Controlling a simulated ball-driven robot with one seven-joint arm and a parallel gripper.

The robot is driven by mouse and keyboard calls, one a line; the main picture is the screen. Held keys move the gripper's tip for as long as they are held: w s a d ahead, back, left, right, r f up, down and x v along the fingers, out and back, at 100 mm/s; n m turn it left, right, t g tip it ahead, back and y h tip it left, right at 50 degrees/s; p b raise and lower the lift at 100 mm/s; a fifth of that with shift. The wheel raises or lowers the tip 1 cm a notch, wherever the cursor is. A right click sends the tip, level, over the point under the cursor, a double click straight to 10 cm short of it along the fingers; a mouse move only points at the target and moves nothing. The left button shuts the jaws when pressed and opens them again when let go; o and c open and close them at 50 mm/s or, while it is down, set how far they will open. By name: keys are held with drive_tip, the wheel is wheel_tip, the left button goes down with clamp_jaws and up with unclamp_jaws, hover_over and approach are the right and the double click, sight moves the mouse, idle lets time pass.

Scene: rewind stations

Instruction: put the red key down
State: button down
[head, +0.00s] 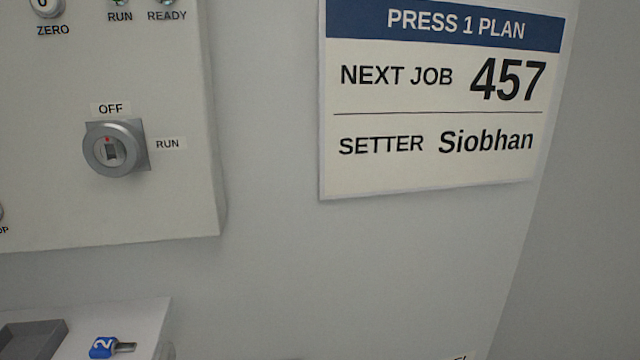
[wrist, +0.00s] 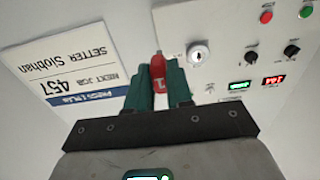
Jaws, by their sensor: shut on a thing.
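The red key (wrist: 157,70) shows in the wrist view, a red tag with a pale mark on it, held upright in the picture between two green fingers. My gripper (wrist: 158,84) is shut on it. The key's metal part is not clearly visible. The gripper and the red key do not show in the head view. A key switch (head: 111,149) marked OFF and RUN is on the panel; it also shows in the wrist view (wrist: 199,53), right of the red key and apart from it.
A pale ledge (head: 148,318) at the lower left of the head view bears a blue key (head: 105,347) marked 2 and a dark grey recessed piece (head: 32,338). A plan sign (head: 440,100) hangs on the wall. The wrist view shows several knobs and buttons on the panel (wrist: 230,38).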

drive_tip(key=w+d+f+m+h, duration=0.1)
drive_tip(key=w+d+f, duration=0.2)
drive_tip(key=d+f, duration=0.7)
drive_tip(key=w+d+f+h, duration=0.1)
drive_tip(key=w+d+f, duration=0.3)
drive_tip(key=d+f, duration=0.6)
drive_tip(key=w+d+f+m+h, duration=0.1)
drive_tip(key=w+d+f, duration=0.3)
drive_tip(key=f, duration=2.2)
drive_tip(key=d, duration=0.6)
drive_tip(key=shift+d+f+m+h, duration=0.2)
drive_tip(key=shift+f+m+h, duration=0.1)
drive_tip(key=shift+f, duration=0.1)
drive_tip(key=shift+w+d, duration=0.15)
drive_tip(key=shift+w, duration=0.05)
